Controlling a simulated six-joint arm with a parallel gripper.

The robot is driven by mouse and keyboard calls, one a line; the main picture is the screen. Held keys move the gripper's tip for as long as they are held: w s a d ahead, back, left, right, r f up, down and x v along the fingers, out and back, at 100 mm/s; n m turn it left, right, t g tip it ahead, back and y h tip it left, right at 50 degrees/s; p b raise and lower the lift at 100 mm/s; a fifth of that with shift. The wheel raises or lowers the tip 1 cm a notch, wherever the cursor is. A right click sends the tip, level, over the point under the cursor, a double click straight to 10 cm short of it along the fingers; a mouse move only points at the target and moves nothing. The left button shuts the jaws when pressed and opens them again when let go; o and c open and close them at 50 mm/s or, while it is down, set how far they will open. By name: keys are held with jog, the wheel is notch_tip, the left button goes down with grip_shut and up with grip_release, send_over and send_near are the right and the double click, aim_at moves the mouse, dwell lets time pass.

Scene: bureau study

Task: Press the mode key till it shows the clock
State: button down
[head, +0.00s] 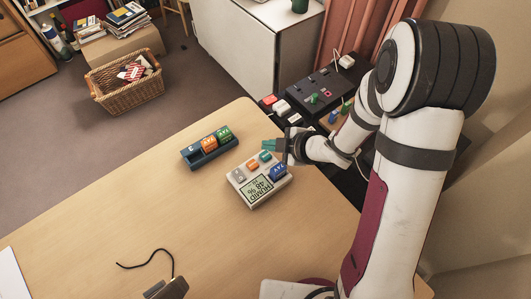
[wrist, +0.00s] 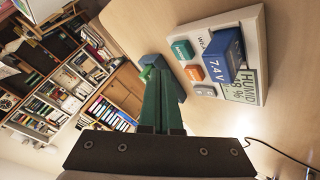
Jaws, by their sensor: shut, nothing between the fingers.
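The pale device (head: 273,192) lies on the desk with a grey key (head: 238,175), an orange key (head: 252,165) and a teal key (head: 265,156) in a row. Its display (head: 257,190) appears upside down and reads HUMID with a number and a percent sign, not a clock. In the wrist view the display (wrist: 241,85) is partly readable, as are the teal key (wrist: 182,49), orange key (wrist: 194,73) and grey key (wrist: 204,90). Key labels are too small to read surely. My gripper (head: 268,144) is shut and empty, close to the teal key; contact is unclear. Its green fingers (wrist: 160,78) show too.
A blue 7.4V block (head: 278,172) sits in the device. A dark blue tray (head: 190,159) with orange and green blocks is beside it. A black box (head: 318,92) and small items stand beyond the desk edge. The desk's left front is mostly clear, with a black cable (head: 145,262).

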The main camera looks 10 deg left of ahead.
aim_at(270, 157)
jog(key=shift+f, duration=0.9)
dwell(1.4)
jog(key=shift+f, duration=0.4)
jog(key=shift+f, duration=0.5)
dwell(0.5)
dwell(0.3)
jog(key=shift+r, duration=0.95)
jog(key=shift+r, duration=2.5)
